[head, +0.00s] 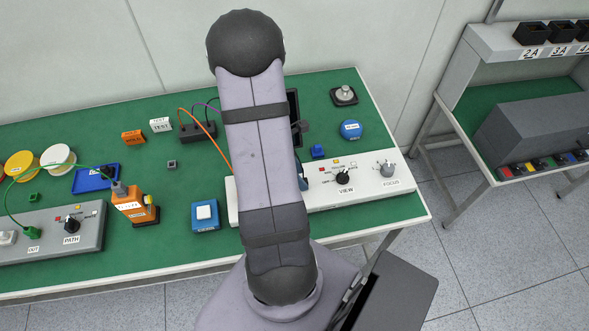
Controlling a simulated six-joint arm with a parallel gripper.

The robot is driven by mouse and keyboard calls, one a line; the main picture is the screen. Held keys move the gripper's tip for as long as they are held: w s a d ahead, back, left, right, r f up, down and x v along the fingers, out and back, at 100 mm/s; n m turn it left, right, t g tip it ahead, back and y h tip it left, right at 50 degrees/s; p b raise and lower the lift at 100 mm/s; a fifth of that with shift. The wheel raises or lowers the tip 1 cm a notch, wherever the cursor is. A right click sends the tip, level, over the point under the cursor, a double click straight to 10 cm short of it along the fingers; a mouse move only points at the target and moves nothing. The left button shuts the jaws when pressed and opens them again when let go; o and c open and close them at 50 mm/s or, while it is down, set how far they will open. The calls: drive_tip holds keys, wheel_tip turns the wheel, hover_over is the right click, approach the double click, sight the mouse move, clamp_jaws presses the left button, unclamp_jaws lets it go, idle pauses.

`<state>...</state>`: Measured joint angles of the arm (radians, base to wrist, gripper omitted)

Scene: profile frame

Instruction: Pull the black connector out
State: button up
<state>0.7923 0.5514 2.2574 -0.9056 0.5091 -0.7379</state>
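I cannot clearly make out a black connector in the head view. A black block (197,131) with an orange cable (215,142) and a purple cable sits at the back of the green table, left of my arm. The orange cable runs down to the light panel (330,196) and passes behind my arm. My arm stands upright across the middle of the view and covers part of the panel and table. My gripper is not clearly visible; a small dark shape shows at the arm's right edge, but I cannot tell what it is.
A shelf bench stands at right.

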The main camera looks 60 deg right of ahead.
drive_tip(key=shift+x, duration=0.9)
clamp_jaws()
drive_tip(key=shift+r, duration=0.35)
drive_tip(key=shift+r+p, duration=0.3)
drive_tip(key=shift+p, duration=0.25)
drive_tip(key=shift+r+p, duration=0.35)
drive_tip(key=shift+r, duration=0.05)
drive_tip(key=shift+r+p, duration=1.4)
drive_tip(key=shift+r, duration=0.1)
